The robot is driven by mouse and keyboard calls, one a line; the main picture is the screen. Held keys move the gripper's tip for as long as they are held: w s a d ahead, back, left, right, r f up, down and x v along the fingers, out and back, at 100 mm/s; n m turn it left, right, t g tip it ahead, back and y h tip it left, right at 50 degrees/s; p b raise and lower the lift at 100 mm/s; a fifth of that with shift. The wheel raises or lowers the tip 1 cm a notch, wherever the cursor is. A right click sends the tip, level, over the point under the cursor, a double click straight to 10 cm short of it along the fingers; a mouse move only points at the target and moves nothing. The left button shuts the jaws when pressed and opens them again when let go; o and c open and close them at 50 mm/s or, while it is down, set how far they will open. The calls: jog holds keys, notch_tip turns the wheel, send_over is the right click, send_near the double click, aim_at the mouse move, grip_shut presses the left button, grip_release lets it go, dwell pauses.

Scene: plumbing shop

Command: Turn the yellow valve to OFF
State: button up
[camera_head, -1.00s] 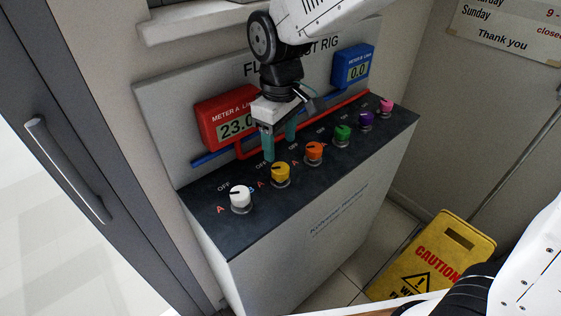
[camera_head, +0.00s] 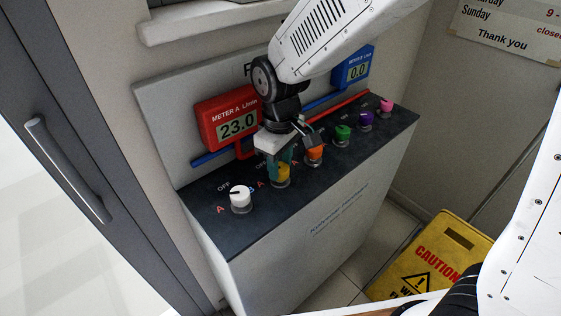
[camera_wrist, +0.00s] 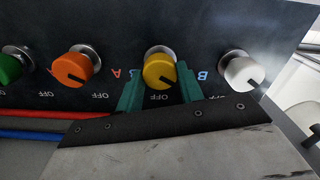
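The yellow valve (camera_head: 282,174) is a round knob on the dark sloping panel, between the white and orange valves. In the wrist view the yellow valve (camera_wrist: 159,72) has a dark pointer line running down and right, close to the OFF label below it. My gripper (camera_head: 281,165) is lowered at the yellow valve and partly hides it. In the wrist view the green fingers of my gripper (camera_wrist: 158,88) stand open, one on each side of the knob. A gap seems to show between each finger and the knob; contact is unclear.
The white valve (camera_head: 240,198) and orange valve (camera_head: 314,154) flank it closely. Green (camera_head: 343,134), purple (camera_head: 366,120) and pink (camera_head: 386,105) valves follow to the right. Red meter A (camera_head: 230,121) reads 23.0; blue meter B (camera_head: 355,69) reads 0.0. A yellow caution sign (camera_head: 432,258) stands on the floor.

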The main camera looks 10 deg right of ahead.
jog(key=shift+m, duration=0.3)
jog(key=m, duration=1.1)
dwell(0.6)
jog(key=o, duration=1)
jog(key=shift+r, duration=0.15)
